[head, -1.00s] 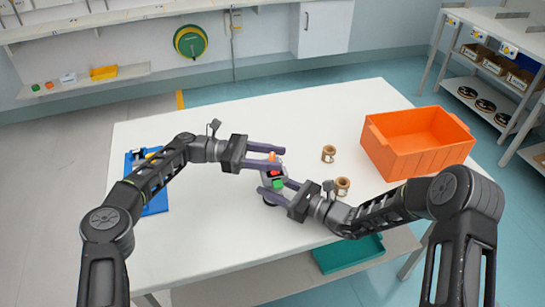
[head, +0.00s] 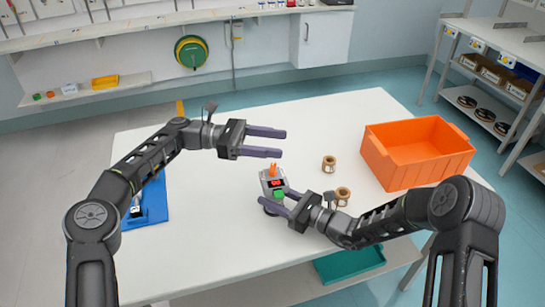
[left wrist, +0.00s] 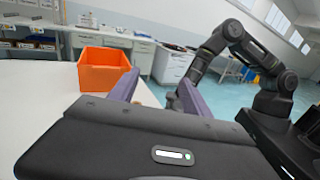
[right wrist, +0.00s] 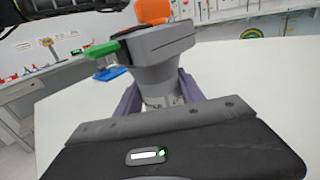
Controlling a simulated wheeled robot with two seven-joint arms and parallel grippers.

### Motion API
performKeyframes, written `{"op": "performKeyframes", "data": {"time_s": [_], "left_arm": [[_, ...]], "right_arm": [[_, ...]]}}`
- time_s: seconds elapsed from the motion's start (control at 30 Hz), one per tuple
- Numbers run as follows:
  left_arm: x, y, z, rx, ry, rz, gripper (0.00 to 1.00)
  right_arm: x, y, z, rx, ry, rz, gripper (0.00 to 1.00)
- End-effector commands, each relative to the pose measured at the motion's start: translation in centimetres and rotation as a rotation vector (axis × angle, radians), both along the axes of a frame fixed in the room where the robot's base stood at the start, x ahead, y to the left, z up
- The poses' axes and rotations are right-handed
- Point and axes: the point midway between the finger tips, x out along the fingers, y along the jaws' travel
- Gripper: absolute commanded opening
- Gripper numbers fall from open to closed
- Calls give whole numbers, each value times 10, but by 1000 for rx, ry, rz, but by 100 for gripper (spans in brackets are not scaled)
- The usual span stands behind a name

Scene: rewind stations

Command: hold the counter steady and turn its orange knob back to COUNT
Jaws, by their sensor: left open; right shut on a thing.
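The counter (head: 271,184) is a grey device on a round dark base, standing upright on the white table. Its orange knob (head: 273,169) is on top, with a red part and a green part (head: 279,195) on its side. The right wrist view shows the counter's grey body (right wrist: 160,48), the orange knob (right wrist: 153,11) and the green lever-like part (right wrist: 101,50) close up. My right gripper (head: 279,201) is shut on the counter's lower neck. My left gripper (head: 283,143) is open and empty, above and behind the knob, apart from it. I cannot read the knob's marking.
Two small tan spools (head: 329,164) stand right of the counter. An orange bin (head: 418,153) is at the table's right. A blue board (head: 152,203) lies at the left, partly behind my left arm.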

Motion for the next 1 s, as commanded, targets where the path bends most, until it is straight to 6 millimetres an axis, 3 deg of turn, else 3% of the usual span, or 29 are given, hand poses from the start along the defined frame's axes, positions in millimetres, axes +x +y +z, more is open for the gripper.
{"op": "performKeyframes", "data": {"time_s": [0.13, 0.43, 0.67, 0.87, 1.0], "left_arm": [[0, 0, 13, 1, -1, 0, 56], [0, 0, 15, 0, 0, 0, 56], [-1, 3, 17, 34, -94, 9, 37], [-6, 15, 19, 178, -467, 9, 20], [-11, 35, 17, 345, -875, -54, 9]], "right_arm": [[0, 0, 0, 0, 0, 0, 0], [0, 0, 0, 0, 0, 0, 0], [0, 0, 0, 0, 0, 0, 0], [0, 0, 0, 1, 1, 0, 0], [0, 0, 0, 0, 1, 0, 0]]}}
